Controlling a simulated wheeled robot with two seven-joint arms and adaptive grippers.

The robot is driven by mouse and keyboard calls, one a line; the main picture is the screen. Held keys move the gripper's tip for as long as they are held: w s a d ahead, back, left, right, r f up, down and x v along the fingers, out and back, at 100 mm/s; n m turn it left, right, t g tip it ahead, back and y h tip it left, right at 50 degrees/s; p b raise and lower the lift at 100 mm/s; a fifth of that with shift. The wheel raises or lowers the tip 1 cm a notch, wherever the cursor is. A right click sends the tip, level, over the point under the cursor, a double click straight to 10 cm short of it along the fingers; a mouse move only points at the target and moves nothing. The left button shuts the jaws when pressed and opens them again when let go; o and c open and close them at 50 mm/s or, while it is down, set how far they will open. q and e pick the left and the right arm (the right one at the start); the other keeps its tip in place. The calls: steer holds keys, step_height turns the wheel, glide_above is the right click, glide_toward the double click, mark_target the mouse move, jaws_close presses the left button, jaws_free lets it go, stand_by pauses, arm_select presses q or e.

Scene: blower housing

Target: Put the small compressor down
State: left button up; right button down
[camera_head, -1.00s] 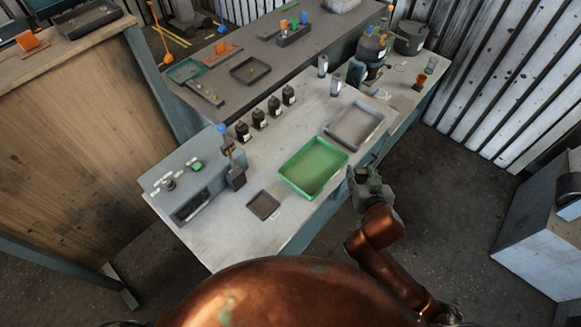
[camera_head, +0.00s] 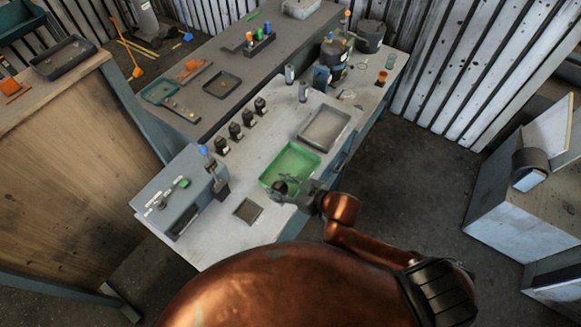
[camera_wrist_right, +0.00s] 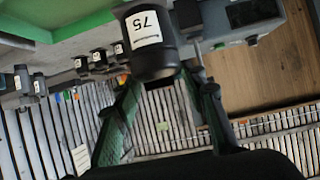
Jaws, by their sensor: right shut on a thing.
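My right gripper (camera_head: 290,190) is shut on a dark cylinder, which I take as the small compressor (camera_head: 279,187). In the right wrist view, the small compressor (camera_wrist_right: 150,45) has a black body and a white label reading 75, between the green-sided fingers (camera_wrist_right: 165,100). In the head view they appear over the near edge of the green tray (camera_head: 272,176). The height above the bench cannot be told. My left gripper is not in view.
The pale bench (camera_head: 225,240) also carries a small dark tray (camera_head: 247,211), a grey tray (camera_head: 346,122), and a row of several black labelled cylinders (camera_head: 235,131). A grey box (camera_head: 165,195) with a green button stands left. Bare bench lies around the small dark tray.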

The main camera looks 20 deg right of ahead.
steer(key=shift+s+a+r+n+g+y+p, duration=0.3)
steer(key=shift+s+a+r+n+y+p, duration=0.05)
steer(key=shift+s+n+y+p, duration=0.1)
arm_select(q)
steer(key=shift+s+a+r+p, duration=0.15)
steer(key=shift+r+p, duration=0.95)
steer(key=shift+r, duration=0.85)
arm_select(e)
steer(key=shift+w+d+f, duration=0.8)
steer(key=shift+w+f, duration=1.35)
steer(key=shift+f, duration=0.05)
steer(key=shift+w+d+f, duration=0.8)
steer(key=shift+w+f, duration=1.35)
steer(key=shift+w+d+f, duration=0.8)
steer(key=shift+w+f, duration=1.35)
steer(key=shift+f, duration=0.05)
steer(key=shift+f, duration=0.1)
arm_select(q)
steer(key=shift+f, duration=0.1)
arm_select(e)
steer(key=c, duration=1.2)
jaws_free()
steer(key=shift+f, duration=0.1)
